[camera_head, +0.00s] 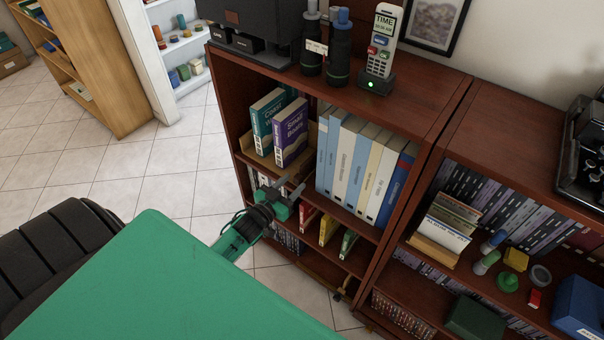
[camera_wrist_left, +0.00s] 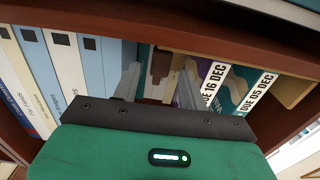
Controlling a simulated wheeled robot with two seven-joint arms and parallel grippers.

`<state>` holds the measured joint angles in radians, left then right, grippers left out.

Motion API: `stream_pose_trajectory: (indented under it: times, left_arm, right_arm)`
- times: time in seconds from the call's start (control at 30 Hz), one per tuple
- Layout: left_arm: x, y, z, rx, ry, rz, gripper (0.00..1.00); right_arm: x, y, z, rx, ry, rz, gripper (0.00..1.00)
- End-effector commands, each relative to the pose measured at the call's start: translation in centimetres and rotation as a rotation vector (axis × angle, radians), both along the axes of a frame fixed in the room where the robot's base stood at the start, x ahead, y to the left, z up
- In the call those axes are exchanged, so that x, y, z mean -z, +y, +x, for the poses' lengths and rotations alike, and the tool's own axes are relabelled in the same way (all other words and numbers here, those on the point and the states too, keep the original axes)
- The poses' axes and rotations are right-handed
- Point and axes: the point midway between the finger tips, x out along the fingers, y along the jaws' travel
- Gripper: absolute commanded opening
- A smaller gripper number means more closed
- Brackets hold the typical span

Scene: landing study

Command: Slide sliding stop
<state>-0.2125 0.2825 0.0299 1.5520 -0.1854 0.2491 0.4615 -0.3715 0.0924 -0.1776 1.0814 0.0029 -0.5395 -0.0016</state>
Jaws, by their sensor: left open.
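The sliding stop appears to be the pale upright piece with a brown grip (camera_wrist_left: 161,66) in the left wrist view, between the purple and teal books and the row of blue and cream books. In the head view a tan upright (camera_head: 311,137) beside the purple book looks like part of it. My left gripper (camera_head: 289,184) is open at the front of this shelf, and its lower parts are hidden behind my fingers. In the left wrist view the fingers (camera_wrist_left: 159,75) stand on either side of the brown grip. I cannot tell whether they touch it. My right gripper is not in view.
A purple book (camera_head: 291,133) and teal books (camera_head: 266,122) stand left of the stop. Blue and cream books (camera_head: 350,165) stand right. A handset (camera_head: 381,45) and dark bottles sit on the top. A green surface (camera_head: 160,285) fills the front; tiled floor is clear at left.

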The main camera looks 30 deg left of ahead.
Motion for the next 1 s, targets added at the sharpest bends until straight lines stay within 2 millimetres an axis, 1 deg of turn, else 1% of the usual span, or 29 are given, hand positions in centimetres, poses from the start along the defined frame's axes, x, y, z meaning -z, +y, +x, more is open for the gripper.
stream_pose_trajectory:
  times: [0.03,0.1,0.3,0.5,0.77,0.87,0.9,1.0]
  left_arm:
    - [-0.1,-0.1,1.0,0.0,-0.002,0.0,0.44]
    - [-0.1,-0.2,2.1,0.0,-0.001,-0.001,0.44]
    - [0.0,-0.4,4.5,0.0,0.0,-0.002,0.44]
    - [0.0,-0.5,5.5,0.0,0.0,-0.001,0.44]
    - [0.1,-0.5,5.5,0.0,0.001,-0.001,0.44]
    - [0.0,-0.5,5.5,0.0,0.001,-0.001,0.26]
    - [0.0,-0.5,5.5,0.0,0.001,-0.001,0.18]
    - [0.0,-0.5,5.5,0.0,0.0,-0.001,0.0]
  right_arm:
    - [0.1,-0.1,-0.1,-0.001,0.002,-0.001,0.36]
    - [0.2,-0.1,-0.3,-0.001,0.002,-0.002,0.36]
    - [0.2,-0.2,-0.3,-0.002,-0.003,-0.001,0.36]
    - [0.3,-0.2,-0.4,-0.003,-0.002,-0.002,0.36]
    - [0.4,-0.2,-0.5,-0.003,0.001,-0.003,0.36]
    - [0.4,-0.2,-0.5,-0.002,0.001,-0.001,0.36]
    - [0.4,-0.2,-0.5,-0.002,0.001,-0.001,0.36]
    - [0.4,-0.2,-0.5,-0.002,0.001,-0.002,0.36]
